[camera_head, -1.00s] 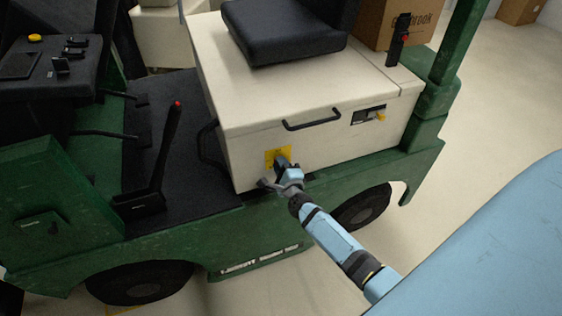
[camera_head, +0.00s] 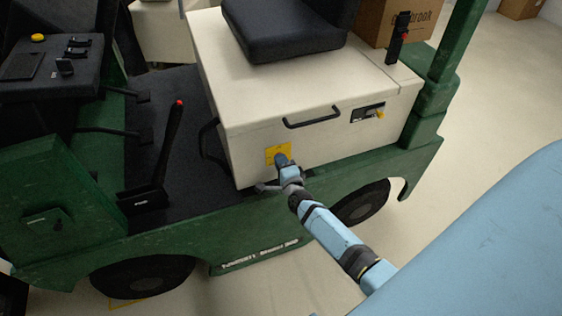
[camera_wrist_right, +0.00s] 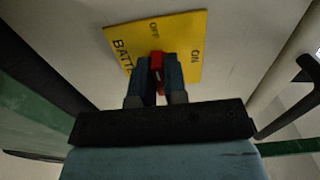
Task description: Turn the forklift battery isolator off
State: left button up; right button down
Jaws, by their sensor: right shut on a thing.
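The battery isolator's yellow plate (camera_head: 277,154) is on the cream side panel of the green forklift (camera_head: 180,238). In the right wrist view the plate (camera_wrist_right: 193,28) shows the words "OFF" and "ON" and part of "BATT". The isolator's red handle (camera_wrist_right: 157,66) sits between the fingers of my right gripper (camera_wrist_right: 154,72), which is shut on it. In the head view my right gripper (camera_head: 281,161) is at the plate and hides the handle. My left gripper is not in view.
A black grab handle (camera_head: 312,118) and a small panel with a yellow knob (camera_head: 379,115) are on the cream box. A red-tipped lever (camera_head: 168,145) stands on the forklift floor. Open floor (camera_head: 490,120) lies to the right.

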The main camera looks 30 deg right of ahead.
jog(key=c, duration=1.2)
grip_release()
jog(key=shift+o, duration=0.2)
jog(key=shift+s, duration=0.15)
jog(key=v, duration=1.3)
jog(key=shift+s, duration=0.3)
jog(key=shift+f, duration=0.1)
